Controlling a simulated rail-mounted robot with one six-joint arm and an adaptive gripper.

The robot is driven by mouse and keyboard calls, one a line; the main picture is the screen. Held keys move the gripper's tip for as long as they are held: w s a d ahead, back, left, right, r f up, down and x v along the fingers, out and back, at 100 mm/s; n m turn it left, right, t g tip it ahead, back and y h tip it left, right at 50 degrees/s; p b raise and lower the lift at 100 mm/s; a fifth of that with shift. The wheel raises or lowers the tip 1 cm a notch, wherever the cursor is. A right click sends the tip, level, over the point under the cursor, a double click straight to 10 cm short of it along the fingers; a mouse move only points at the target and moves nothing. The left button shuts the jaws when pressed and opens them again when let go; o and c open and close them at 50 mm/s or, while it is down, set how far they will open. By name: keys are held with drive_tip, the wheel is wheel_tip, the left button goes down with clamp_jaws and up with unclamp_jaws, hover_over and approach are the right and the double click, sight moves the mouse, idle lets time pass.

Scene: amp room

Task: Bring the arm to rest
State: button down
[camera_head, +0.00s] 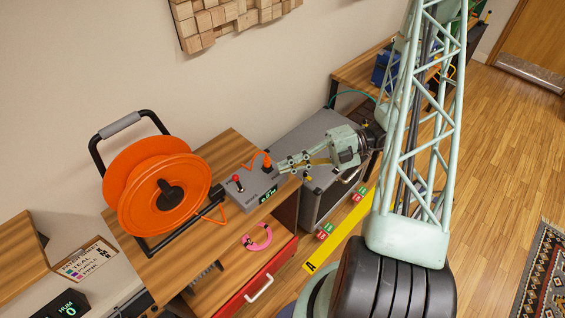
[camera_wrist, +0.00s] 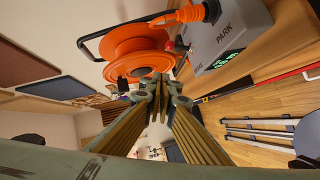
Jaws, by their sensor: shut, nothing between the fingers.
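My gripper (camera_head: 283,164) is shut with nothing between its fingers. In the head view it points left, its tips close to the right side of a small grey box (camera_head: 252,191) on the wooden bench. I cannot tell whether they touch it. In the wrist view the closed fingertips (camera_wrist: 160,92) show in the middle, with the grey box (camera_wrist: 228,38), marked PARK, at the upper right. An orange plug (camera_head: 267,160) stands on the box beside my fingertips, and it also shows in the wrist view (camera_wrist: 205,12). A red-topped lever (camera_head: 237,181) stands on the box's left part.
An orange cable reel (camera_head: 160,190) stands left of the box. A pink ring (camera_head: 258,238) lies at the bench's front. A dark grey cabinet (camera_head: 320,140) is under my wrist, with a yellow bar (camera_head: 342,232) before it. The wooden floor (camera_head: 505,140) at right is open.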

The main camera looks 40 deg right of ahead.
drive_tip(key=shift+r, duration=0.1)
idle(0.3)
drive_tip(key=s+a+r+n+g+h+b, duration=0.2)
drive_tip(key=s+a+r+n+g+h, duration=0.3)
drive_tip(key=r+n, duration=0.55)
drive_tip(key=s+a+r+n+g+h+b, duration=0.1)
drive_tip(key=s+a+r+n+g+b, duration=0.15)
drive_tip(key=a+r+n, duration=0.75)
drive_tip(key=s+r+n+t+h+b, duration=0.5)
drive_tip(key=s+r+n+h, duration=0.3)
drive_tip(key=n, duration=1.5)
drive_tip(key=s+r+t, duration=0.1)
drive_tip(key=s+r, duration=0.3)
drive_tip(key=s, duration=0.1)
drive_tip(key=shift+s+h, duration=0.25)
drive_tip(key=shift+h, duration=0.05)
